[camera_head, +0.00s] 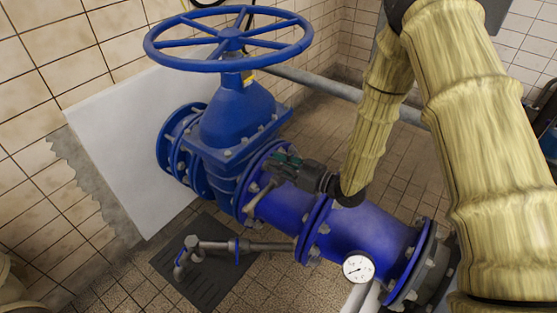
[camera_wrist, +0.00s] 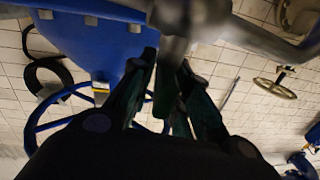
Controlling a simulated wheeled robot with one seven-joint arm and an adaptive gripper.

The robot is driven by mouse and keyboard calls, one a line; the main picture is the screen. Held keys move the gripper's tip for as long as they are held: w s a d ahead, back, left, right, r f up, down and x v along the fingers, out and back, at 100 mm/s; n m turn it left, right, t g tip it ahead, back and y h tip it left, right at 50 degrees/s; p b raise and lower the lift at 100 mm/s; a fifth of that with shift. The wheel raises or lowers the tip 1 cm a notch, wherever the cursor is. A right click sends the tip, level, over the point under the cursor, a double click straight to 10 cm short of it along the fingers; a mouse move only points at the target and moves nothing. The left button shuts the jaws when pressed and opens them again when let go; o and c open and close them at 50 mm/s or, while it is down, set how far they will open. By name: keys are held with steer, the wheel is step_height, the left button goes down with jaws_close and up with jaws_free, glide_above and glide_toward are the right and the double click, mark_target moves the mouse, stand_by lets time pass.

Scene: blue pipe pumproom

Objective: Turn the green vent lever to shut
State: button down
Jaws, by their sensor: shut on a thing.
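The green vent lever shows as a narrow green strip (camera_wrist: 165,90) between the fingers of my gripper in the wrist view, beside a grey metal pipe fitting. My gripper (camera_wrist: 168,85) is shut on it; the dark fingers hide much of the lever. In the head view my gripper (camera_head: 284,160) is at the upper side of the blue pipe (camera_head: 355,232), just right of the large flange. A small grey stub pipe (camera_head: 260,195) slants down to the left of the fingers. I cannot make out the lever's exact angle there.
A big blue handwheel (camera_head: 230,40) stands on the gate valve (camera_head: 238,115) behind left. A pressure gauge (camera_head: 358,268) sits in front on the pipe. A low drain pipe (camera_head: 240,246) with a blue handle runs out left. Tiled floor is open behind.

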steer(key=shift+m+t+h, duration=0.6)
steer(key=shift+t, duration=0.1)
steer(key=c, duration=1.5)
jaws_free()
steer(key=shift+d, duration=0.15)
steer(key=v, duration=1.1)
steer(key=shift+s+d, duration=0.25)
steer(key=shift+s, duration=0.1)
steer(key=shift+f, duration=0.1)
